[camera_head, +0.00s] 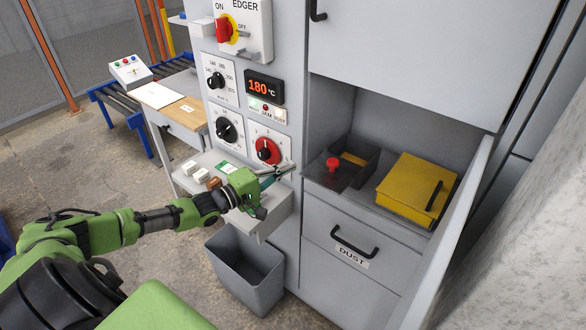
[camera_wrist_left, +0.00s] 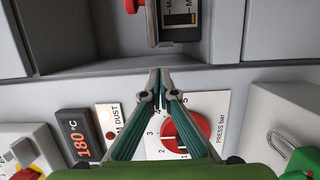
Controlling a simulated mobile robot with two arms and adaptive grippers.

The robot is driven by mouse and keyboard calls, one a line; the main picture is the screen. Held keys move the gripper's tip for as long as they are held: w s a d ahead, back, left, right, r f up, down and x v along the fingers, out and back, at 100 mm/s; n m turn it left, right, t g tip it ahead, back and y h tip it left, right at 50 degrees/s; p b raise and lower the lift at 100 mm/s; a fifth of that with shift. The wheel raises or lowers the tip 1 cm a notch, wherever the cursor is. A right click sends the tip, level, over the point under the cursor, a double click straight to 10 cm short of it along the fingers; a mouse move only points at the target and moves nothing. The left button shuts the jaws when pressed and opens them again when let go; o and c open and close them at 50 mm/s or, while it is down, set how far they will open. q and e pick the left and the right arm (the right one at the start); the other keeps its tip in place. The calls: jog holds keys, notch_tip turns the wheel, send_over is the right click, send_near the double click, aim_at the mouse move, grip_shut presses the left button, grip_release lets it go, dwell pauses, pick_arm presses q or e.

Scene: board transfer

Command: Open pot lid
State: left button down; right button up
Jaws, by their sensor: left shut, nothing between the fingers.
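In the left wrist view the red knob (camera_wrist_left: 133,4) shows at the top edge. My left gripper (camera_head: 287,171) is shut and empty in front of the dial panel, left of the niche and apart from the lid; its closed fingertips also show in the wrist view (camera_wrist_left: 160,74). My right gripper is out of view.
A yellow box (camera_head: 408,187) with a black handle stands right of the pot. An open grey door (camera_head: 452,225) bounds the niche on the right. The red PRESS dial (camera_head: 268,151) is close behind my gripper. A DUST drawer (camera_head: 352,244) lies below; a grey bin (camera_head: 247,275) stands on the floor.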

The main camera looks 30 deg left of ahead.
pick_arm(q)
jog(key=shift+s+d+r+p, duration=0.15)
jog(key=shift+d+p, duration=0.3)
jog(key=shift+d, duration=0.8)
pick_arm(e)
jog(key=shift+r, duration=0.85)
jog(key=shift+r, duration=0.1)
